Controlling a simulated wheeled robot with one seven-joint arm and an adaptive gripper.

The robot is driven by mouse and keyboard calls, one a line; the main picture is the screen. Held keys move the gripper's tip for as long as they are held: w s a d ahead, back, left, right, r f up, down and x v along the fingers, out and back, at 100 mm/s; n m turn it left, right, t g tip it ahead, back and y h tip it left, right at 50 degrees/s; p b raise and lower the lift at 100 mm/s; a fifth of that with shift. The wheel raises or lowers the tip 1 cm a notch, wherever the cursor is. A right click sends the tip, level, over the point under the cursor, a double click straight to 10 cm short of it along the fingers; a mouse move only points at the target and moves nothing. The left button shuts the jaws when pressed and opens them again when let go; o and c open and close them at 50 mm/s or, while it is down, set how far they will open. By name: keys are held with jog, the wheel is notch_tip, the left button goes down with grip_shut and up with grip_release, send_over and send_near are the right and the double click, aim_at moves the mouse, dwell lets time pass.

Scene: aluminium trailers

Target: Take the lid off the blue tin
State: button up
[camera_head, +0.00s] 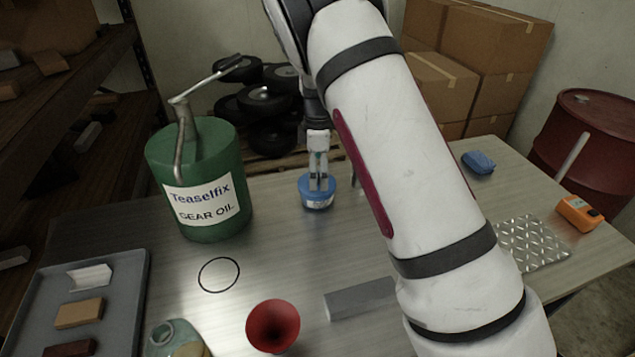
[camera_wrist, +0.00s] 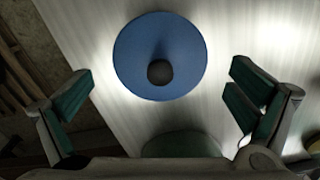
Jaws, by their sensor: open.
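The blue tin (camera_head: 317,200) stands upright on the table behind the middle, with a pale label band on its side. Its round blue lid (camera_wrist: 135,55) with a dark knob (camera_wrist: 160,72) shows from above in the wrist view, and the lid sits on the tin. My gripper (camera_head: 319,181) points down over the tin in the head view and partly hides the lid. In the wrist view my gripper (camera_wrist: 160,90) has its fingers wide apart, one on each side of the lid, with nothing between them that it grips. I cannot tell the exact height of the fingertips above the lid.
A green gear oil can (camera_head: 215,222) with a pump stands left of the tin. A grey tray (camera_head: 112,300), black ring (camera_head: 219,275), red funnel (camera_head: 273,325) and grey bar (camera_head: 360,298) lie nearer. A blue cloth (camera_head: 478,162), metal plate (camera_head: 532,243) and orange meter (camera_head: 579,213) are at right.

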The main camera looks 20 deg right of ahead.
jog(key=shift+f, duration=1.05)
jog(key=c, duration=1.9)
